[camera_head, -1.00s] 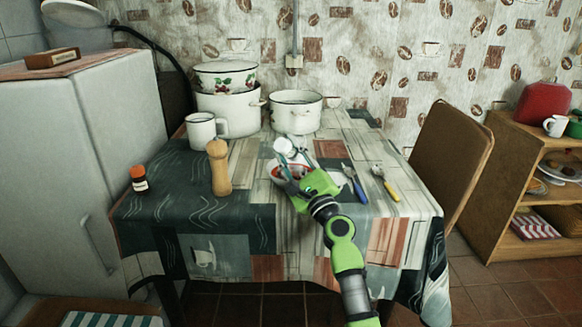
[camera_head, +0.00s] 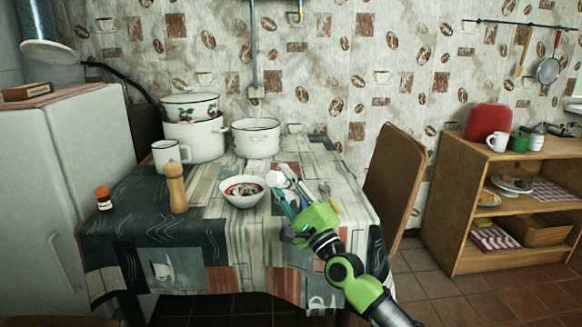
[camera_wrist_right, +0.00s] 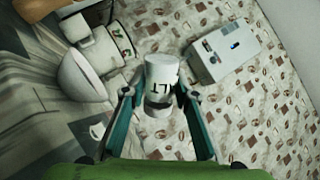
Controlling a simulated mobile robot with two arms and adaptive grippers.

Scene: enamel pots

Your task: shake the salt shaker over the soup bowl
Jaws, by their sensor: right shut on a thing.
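The soup bowl (camera_head: 236,201) is white with red soup in it and stands on the table. It also shows on the left of the right wrist view (camera_wrist_right: 80,80). My right gripper (camera_head: 290,192) is shut on the white salt shaker (camera_head: 275,179), just right of the bowl's rim in the head view. In the right wrist view the shaker (camera_wrist_right: 161,72) sits between both fingers, with dark lettering on its side. The shaker appears tilted in the head view; its exact height above the table is hard to tell. My left gripper is not in view.
On the patterned table (camera_head: 190,232) stand a wooden mill (camera_head: 175,188), a small brown bottle (camera_head: 104,198), a white mug (camera_head: 168,156), and white pots (camera_head: 256,138) at the back. A chair (camera_head: 395,185) stands at the right.

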